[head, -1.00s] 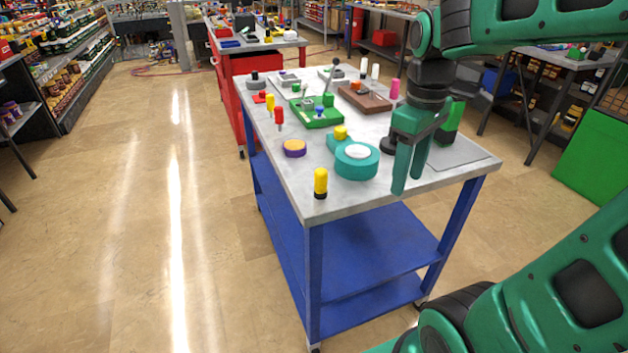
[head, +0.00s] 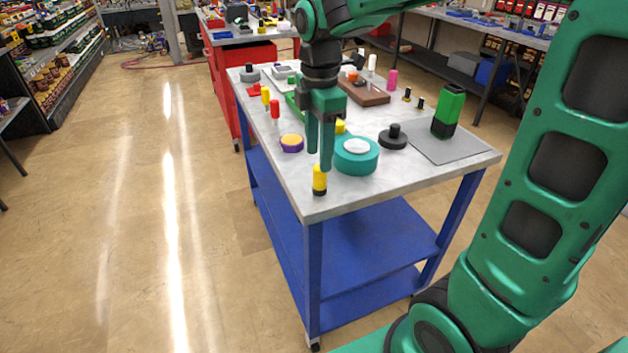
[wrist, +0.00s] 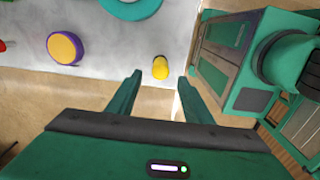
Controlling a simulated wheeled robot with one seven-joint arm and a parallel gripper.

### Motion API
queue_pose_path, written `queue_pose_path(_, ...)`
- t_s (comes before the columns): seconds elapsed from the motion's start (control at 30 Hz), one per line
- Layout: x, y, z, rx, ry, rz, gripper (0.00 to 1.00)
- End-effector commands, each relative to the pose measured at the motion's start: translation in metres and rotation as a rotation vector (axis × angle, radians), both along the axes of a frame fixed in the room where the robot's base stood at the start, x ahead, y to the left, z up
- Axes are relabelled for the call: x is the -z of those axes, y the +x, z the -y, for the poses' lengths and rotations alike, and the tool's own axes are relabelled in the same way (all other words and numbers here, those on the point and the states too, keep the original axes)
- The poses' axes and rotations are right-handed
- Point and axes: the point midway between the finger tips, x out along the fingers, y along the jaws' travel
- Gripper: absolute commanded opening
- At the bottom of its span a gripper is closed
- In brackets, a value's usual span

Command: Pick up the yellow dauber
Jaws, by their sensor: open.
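The yellow dauber (head: 319,182), a small yellow cylinder with a black base, stands upright at the near left corner of the blue cart's light top (head: 285,180). My gripper (head: 319,158) is open and empty, its fingertips above and partly in front of the dauber in the head view. In the wrist view the dauber (wrist: 160,66) shows between the tips of my open gripper (wrist: 160,77), a little beyond them. I cannot tell the exact height left between fingertips and dauber.
A teal round tape-like piece (head: 356,162) sits right of the dauber, and a purple and yellow disc (head: 292,143) behind it to the left. A black knobbed disc (head: 393,137) and a green block (head: 448,112) stand farther right. Red and yellow pegs stand behind.

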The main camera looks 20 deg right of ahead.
Motion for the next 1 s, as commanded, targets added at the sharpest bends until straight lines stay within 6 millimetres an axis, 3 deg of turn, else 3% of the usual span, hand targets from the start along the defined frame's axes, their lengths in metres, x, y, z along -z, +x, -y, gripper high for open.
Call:
queue_pose_path(0.43,0.048,0.001,0.004,0.003,0.0,-0.001,0.46)
queue_pose_path(0.77,0.054,0.001,0.004,0.003,0.0,0.0,0.46)
queue_pose_path(0.93,0.054,0.001,0.004,0.003,0.0,0.0,0.06)
queue_pose_path(1.0,0.054,0.001,0.004,0.003,0.0,0.0,0.01)
